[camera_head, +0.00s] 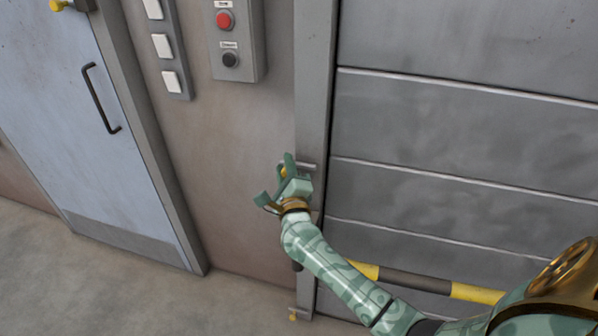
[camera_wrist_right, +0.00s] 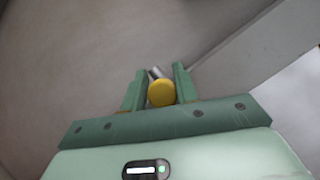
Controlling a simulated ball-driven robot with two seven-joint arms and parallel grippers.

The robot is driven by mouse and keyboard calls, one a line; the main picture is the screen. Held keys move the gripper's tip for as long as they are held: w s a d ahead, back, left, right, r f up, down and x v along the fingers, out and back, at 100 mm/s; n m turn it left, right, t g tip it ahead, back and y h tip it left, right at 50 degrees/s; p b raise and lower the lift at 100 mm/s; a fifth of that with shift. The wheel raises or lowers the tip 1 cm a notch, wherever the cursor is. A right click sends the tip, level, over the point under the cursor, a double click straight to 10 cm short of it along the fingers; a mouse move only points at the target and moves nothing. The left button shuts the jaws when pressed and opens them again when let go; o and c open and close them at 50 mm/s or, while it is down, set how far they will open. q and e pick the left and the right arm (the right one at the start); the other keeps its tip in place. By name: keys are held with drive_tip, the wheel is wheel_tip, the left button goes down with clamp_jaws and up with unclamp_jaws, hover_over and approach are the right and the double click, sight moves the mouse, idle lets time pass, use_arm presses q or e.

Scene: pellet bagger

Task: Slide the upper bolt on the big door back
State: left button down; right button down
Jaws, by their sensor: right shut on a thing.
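The big door (camera_head: 460,130) is a grey panelled door on the right of the head view. Its upper bolt (camera_head: 307,166) is a short grey bar on the door's left frame, with a yellow knob (camera_head: 284,172) at its left end. My right gripper (camera_head: 276,181) is shut on this knob and partly covers it. In the right wrist view the yellow knob (camera_wrist_right: 161,93) sits between the two green fingers, with a grey rod behind it. How far the bolt reaches into the door is hard to tell. My left gripper is not in view.
A lower bolt (camera_head: 294,314) with a yellow knob is near the floor. A control box (camera_head: 238,45) with red and black buttons and a switch strip (camera_head: 165,45) are on the wall. A pale blue door (camera_head: 85,130) stands left. The floor (camera_head: 120,290) in front is clear.

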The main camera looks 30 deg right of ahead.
drive_tip(key=shift+w+r, duration=0.1)
drive_tip(key=shift+r, duration=0.2)
drive_tip(key=c, duration=1.5)
unclamp_jaws()
drive_tip(key=o, duration=0.3)
drive_tip(key=shift+w+a+f, duration=0.1)
drive_tip(key=shift+a, duration=0.05)
drive_tip(key=shift+o, duration=0.2)
drive_tip(key=p+v, duration=0.1)
drive_tip(key=v, duration=1.5)
drive_tip(key=shift+a, duration=0.2)
drive_tip(key=shift+f, duration=0.1)
